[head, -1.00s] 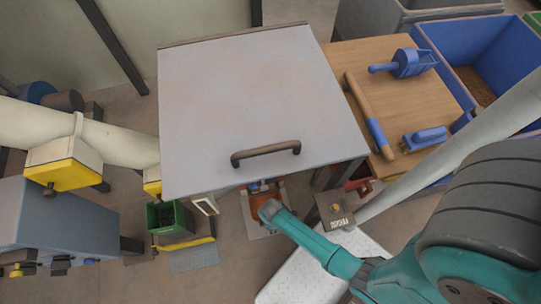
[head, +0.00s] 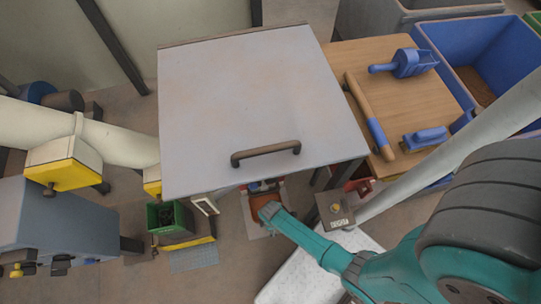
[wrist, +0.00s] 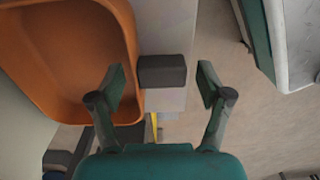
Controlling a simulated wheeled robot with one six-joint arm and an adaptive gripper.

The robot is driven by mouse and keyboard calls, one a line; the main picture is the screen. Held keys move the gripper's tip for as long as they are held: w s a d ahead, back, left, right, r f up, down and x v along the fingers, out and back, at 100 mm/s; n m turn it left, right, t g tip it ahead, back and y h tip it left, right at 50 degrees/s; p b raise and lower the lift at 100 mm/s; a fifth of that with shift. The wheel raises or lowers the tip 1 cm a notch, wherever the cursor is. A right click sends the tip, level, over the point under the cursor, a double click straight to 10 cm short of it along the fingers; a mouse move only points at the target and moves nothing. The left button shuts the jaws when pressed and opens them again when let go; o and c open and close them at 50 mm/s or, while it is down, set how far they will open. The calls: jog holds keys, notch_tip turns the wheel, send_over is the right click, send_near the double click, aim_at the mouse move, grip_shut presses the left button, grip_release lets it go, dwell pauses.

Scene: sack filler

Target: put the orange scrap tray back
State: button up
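The orange scrap tray (head: 265,200) shows in part below the front edge of the grey lid in the head view. In the wrist view the orange tray (wrist: 70,50) fills the upper left, and its inside looks empty where visible. A dark block (wrist: 162,71), which looks like a handle, sits against the tray's right side. My gripper (wrist: 161,74) is open, with one finger on either side of the block and gaps showing. The left finger overlaps the tray's rim in the picture. In the head view my wrist hides the fingertips and part of the tray.
The large grey lid (head: 250,100) with a brown bar handle (head: 266,152) overhangs the tray area. A green bin (head: 165,215) stands to the left, a small post-mounted box (head: 335,210) to the right. A wooden bench (head: 375,75) holds a blue scoop and brush.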

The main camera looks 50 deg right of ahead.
jog(key=shift+r, duration=0.1)
jog(key=s+r+m+t, duration=0.3)
jog(key=s+r+t, duration=0.1)
jog(key=r, duration=1.4)
jog(key=s+r+m+t, duration=0.4)
jog(key=s+r+t, duration=0.1)
jog(key=r, duration=1.3)
jog(key=s+r+m+t, duration=0.4)
jog(key=r+t, duration=0.2)
jog(key=r, duration=1.1)
jog(key=shift+s+r, duration=0.25)
jog(key=shift+r, duration=0.15)
